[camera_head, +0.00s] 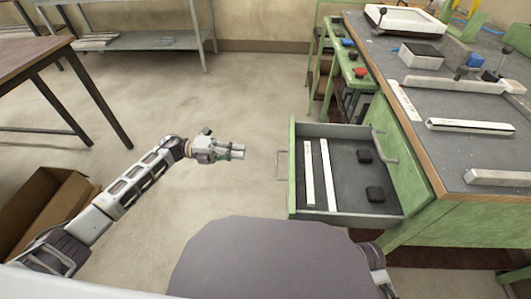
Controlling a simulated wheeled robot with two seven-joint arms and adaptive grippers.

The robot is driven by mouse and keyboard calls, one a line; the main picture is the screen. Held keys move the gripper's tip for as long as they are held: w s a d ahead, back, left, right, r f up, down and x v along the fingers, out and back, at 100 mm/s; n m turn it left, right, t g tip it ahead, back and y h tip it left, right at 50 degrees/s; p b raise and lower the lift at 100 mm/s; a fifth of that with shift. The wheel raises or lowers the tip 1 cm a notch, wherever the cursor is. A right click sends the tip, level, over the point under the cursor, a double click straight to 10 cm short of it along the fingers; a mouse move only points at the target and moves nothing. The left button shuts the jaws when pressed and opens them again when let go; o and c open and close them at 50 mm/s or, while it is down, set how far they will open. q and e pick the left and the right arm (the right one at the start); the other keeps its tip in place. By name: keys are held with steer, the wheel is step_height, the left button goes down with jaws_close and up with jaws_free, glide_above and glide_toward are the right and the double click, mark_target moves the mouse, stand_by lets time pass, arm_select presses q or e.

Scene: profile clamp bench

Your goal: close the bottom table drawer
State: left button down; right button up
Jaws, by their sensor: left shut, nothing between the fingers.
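The green table drawer (292,190) is pulled out to the left from the bench at the right of the head view. Its front panel carries a metal handle (281,165) facing my left gripper. My right gripper is not in view.
The green bench (455,160) has another handle (385,146) on its side above the drawer, and white profiles on its top. A cardboard box (40,205) stands at lower left, below a brown table (30,55). Open floor lies left of the drawer.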

arm_select(q)
steer(key=d+b, duration=0.3)
steer(key=d, duration=1.1)
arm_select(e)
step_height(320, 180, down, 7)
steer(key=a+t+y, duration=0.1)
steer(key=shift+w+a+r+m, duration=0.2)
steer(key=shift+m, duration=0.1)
